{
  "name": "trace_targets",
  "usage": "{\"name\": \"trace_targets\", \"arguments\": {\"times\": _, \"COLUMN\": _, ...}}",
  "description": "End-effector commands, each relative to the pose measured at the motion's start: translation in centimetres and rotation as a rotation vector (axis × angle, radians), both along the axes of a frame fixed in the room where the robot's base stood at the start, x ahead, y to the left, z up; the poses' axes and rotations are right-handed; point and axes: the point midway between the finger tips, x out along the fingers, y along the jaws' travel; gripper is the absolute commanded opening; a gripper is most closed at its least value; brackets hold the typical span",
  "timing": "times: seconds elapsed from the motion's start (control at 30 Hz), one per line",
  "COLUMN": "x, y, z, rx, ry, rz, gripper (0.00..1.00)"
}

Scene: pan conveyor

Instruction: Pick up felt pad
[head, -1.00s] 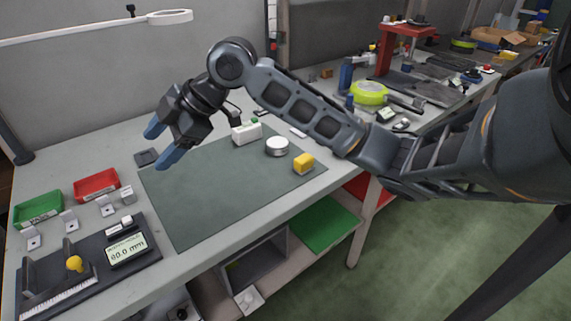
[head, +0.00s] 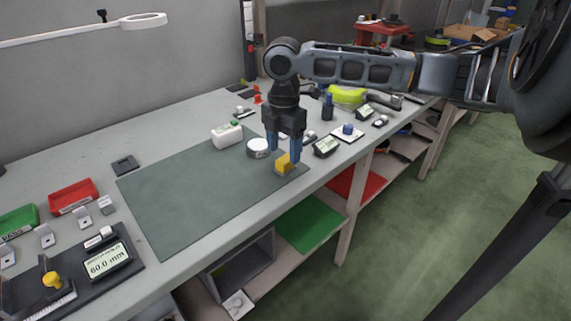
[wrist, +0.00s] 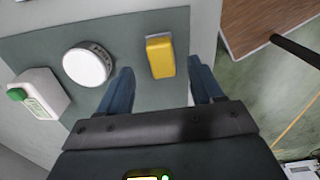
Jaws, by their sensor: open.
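A small yellow block (head: 284,164), the likely felt pad, sits near the right front corner of the grey-green mat (head: 190,205). My gripper (head: 283,151) is open and points down over it, with its blue fingers close to the block. In the wrist view the yellow block (wrist: 160,57) shows between the two spread fingertips (wrist: 160,74), nearer the right one. Nothing is held. I cannot tell whether the fingers touch the block.
A round white-topped tin (head: 259,147) stands just left of my gripper. A white bottle with a green cap (head: 227,135) is farther back. A small display (head: 326,147) stands to the right. The mat's left part is clear.

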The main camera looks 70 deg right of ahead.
Motion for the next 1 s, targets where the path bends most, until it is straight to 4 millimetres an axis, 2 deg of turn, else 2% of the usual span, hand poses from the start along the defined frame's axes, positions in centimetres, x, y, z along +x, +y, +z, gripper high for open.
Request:
{"name": "trace_targets", "arguments": {"times": 0.23, "x": -0.2, "y": 0.3, "z": -3.4, "rx": 0.001, "ry": 0.0, "rz": -0.002, "gripper": 0.66}}
{"name": "trace_targets", "arguments": {"times": 0.57, "x": -0.2, "y": 0.3, "z": -4.0, "rx": 0.001, "ry": 0.0, "rz": -0.001, "gripper": 0.65}}
{"name": "trace_targets", "arguments": {"times": 1.0, "x": -0.1, "y": 0.3, "z": -4.0, "rx": 0.0, "ry": -0.001, "rz": 0.0, "gripper": 0.23}}
